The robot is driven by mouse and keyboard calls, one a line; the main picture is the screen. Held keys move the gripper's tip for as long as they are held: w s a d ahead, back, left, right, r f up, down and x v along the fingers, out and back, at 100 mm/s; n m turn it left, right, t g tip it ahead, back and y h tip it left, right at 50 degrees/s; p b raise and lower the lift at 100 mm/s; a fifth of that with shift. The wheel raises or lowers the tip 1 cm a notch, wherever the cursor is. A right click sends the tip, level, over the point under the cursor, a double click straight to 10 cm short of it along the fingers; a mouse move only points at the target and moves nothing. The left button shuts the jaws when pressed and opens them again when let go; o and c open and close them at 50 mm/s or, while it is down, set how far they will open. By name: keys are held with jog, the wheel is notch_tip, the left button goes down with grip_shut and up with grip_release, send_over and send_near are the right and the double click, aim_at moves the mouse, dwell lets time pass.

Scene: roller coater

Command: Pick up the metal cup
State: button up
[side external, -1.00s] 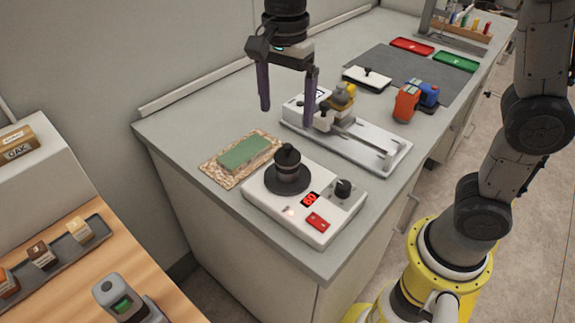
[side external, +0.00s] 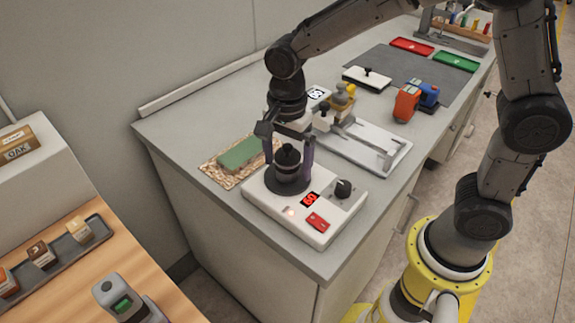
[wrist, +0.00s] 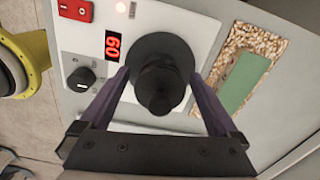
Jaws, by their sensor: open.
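The metal cup (side external: 289,166) is a small dark cylinder with a black knobbed top. It stands upright on the round black plate of a white hot plate (side external: 321,234) with a red "60" display. In the wrist view the cup (wrist: 158,88) is seen from above, in the middle. My gripper (side external: 290,176) is lowered around the cup, one purple finger on each side.
A green block (side external: 240,154) on a speckled board (side external: 212,169) lies left of the hot plate. Orange and blue items (side external: 407,103) and red (side external: 411,46) and green (side external: 456,62) trays are farther back.

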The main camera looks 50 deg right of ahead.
jog(key=shift+f, duration=0.35)
jog(key=shift+c, duration=0.4)
grip_shut()
